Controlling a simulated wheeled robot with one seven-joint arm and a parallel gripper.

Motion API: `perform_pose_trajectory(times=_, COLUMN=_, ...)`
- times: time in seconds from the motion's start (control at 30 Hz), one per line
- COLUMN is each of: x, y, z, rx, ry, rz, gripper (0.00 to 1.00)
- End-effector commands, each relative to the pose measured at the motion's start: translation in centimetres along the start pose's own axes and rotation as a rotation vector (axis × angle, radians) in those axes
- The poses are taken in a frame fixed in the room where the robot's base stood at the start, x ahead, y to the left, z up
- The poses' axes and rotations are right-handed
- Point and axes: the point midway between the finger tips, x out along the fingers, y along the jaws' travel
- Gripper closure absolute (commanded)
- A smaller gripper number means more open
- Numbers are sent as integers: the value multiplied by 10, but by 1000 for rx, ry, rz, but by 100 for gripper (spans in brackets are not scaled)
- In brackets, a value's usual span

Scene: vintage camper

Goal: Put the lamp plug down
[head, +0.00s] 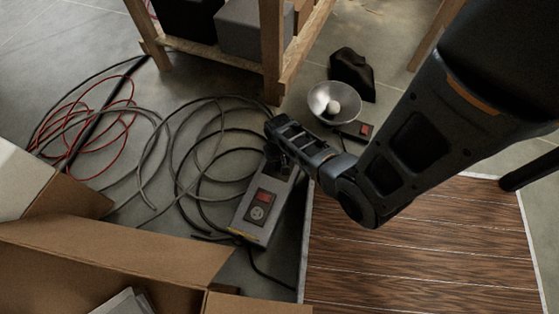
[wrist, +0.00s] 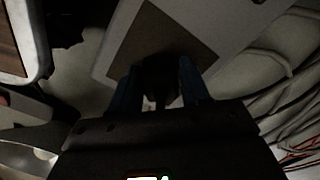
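The dark lamp plug (wrist: 160,75) shows in the wrist view between the two blue fingers of my gripper (wrist: 160,92), which are closed on its sides. Behind it is the grey power box (head: 254,222), with a brown square panel facing the wrist camera. In the head view my gripper (head: 279,155) is at the far end of this box; the plug is hard to make out there. I cannot tell whether the plug touches the box. The lamp (head: 323,104), a metal bowl with a white bulb, lies on the floor to the right.
Grey and black cables (head: 185,165) and a red cable (head: 75,130) lie coiled at left. An open cardboard box (head: 120,245) fills the lower left. A wooden frame (head: 272,50) stands behind. A wood-slat panel (head: 420,250) lies at right.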

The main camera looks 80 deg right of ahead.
Motion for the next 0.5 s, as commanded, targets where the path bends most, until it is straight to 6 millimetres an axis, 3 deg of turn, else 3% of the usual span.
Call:
perform_pose_trajectory(times=0.2, x=0, y=0, z=0, rx=0, ry=0, rz=0, gripper=34)
perform_pose_trajectory(times=0.5, x=-5, y=0, z=0, rx=1, ry=0, rz=0, gripper=34)
